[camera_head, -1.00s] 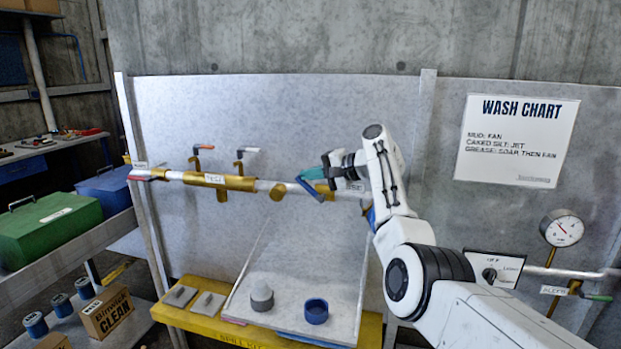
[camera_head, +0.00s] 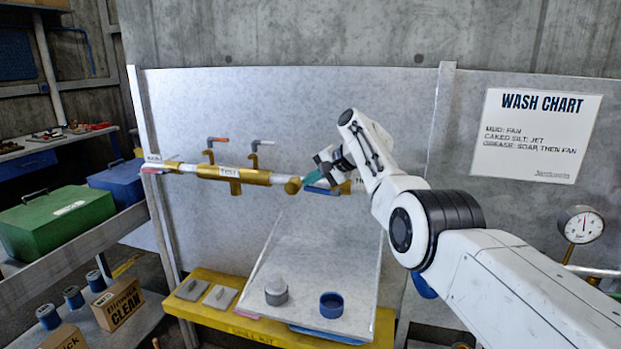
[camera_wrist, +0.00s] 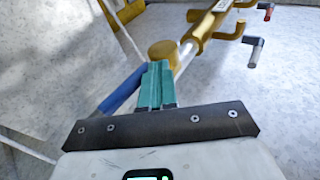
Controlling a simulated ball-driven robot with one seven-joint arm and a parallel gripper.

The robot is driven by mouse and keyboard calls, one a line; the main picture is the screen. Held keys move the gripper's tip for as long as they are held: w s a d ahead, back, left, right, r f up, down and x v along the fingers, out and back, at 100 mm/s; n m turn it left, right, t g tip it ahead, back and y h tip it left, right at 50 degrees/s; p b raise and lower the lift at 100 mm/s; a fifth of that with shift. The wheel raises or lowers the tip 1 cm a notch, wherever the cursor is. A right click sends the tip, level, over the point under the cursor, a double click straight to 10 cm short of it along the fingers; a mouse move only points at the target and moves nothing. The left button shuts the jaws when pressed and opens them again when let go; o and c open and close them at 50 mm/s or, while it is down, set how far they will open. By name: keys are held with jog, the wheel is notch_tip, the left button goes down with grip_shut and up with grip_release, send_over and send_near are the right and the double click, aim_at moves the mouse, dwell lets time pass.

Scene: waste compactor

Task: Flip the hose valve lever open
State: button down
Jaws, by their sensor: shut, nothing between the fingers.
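A blue lever (camera_head: 322,191) sits at the right part of the brass-and-white pipe, beside a label that my gripper partly hides. It lies nearly level in the head view. My gripper (camera_head: 311,178), with teal fingers, is shut and empty just above the lever. In the wrist view the closed fingertips (camera_wrist: 157,68) are right beside the blue lever (camera_wrist: 124,90), overlapping its upper end; I cannot tell whether they touch. The round brass knob (camera_wrist: 163,50) is just beyond the fingertips, and the lever's pivot is hidden.
A gauge (camera_head: 580,225) is at right.

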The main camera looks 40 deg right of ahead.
jog(key=shift+f, duration=0.25)
jog(key=shift+w, duration=0.1)
dwell(0.6)
jog(key=a+r+p, duration=0.3)
jog(key=r+p, duration=0.1)
jog(key=r, duration=0.9)
jog(key=shift+w+a+r, duration=0.15)
jog(key=shift+w+a, duration=0.15)
jog(key=shift+a, duration=0.1)
